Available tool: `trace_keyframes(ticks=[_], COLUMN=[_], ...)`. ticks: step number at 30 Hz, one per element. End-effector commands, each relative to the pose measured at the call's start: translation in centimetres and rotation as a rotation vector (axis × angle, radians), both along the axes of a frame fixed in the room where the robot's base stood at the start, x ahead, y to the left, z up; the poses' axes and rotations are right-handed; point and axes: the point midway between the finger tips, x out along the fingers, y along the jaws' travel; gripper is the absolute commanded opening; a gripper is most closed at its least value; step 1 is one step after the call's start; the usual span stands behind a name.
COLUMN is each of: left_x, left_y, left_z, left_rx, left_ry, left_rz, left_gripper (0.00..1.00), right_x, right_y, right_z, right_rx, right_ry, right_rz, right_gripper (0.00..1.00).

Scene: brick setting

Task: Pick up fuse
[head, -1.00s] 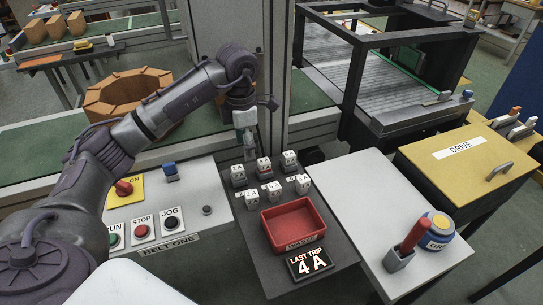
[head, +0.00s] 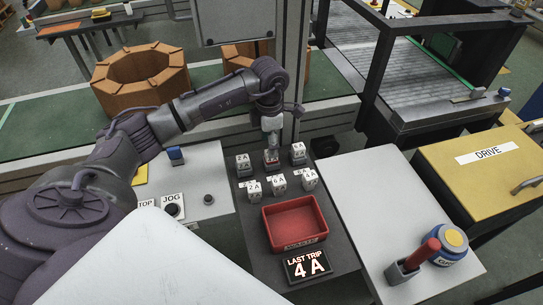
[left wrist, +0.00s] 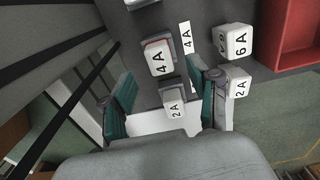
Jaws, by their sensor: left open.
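Several white fuses with amp labels stand in two rows on the dark panel (head: 258,238). In the back row are a 2 A fuse (head: 243,160), a middle fuse (head: 271,157) partly covered by my gripper, and a right fuse (head: 299,150). My left gripper (head: 271,141) is open, pointing down at the middle back fuse. In the left wrist view, a 4 A fuse (left wrist: 157,57) with a red stripe lies between and beyond the open fingers (left wrist: 162,80). A 2 A fuse (left wrist: 175,107) shows closer to the palm. My right gripper is not in view.
A red waste tray (head: 323,228) sits in front of the fuses, with a "LAST TRIP 4 A" display (head: 307,266) below it. A front-row 6 A fuse (head: 279,182) stands close by.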

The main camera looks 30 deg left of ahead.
Motion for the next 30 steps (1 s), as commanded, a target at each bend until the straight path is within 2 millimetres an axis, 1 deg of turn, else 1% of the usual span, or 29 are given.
trace_keyframes(ticks=[1,3,6,9,12,18,20,27,29,30], left_x=[0.0,0.1,0.3,0.3,0.3,0.4,0.4,0.4,0.4,0.4], left_y=[-0.1,-0.3,-0.4,-0.4,-0.3,-0.3,-0.3,-0.3,-0.3,-0.3], left_z=[-0.4,-1.4,-3.0,-4.3,-4.8,-4.9,-4.9,-4.9,-4.9,-4.9], left_rx=[0.0,-0.001,-0.001,-0.001,0.0,0.0,-0.001,0.0,0.0,0.0], left_ry=[0.004,0.006,0.006,0.005,0.001,0.0,0.001,0.001,0.001,0.001], left_rz=[0.0,0.0,0.001,0.0,0.0,-0.001,-0.001,-0.001,0.0,0.0], left_gripper=[0.6,0.6,0.6,0.6,0.6,0.6,0.52,0.12,0.02,0.0], right_x=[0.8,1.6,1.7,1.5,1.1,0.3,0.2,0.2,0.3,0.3], right_y=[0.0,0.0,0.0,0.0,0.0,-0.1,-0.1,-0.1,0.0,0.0], right_z=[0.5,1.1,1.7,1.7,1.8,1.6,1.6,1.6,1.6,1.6], right_rx=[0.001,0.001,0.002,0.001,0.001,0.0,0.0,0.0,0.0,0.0], right_ry=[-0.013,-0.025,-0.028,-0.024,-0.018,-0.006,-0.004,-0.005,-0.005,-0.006], right_rz=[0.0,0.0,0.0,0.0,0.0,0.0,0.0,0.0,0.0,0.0], right_gripper=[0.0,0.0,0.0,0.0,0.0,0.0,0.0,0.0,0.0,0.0])
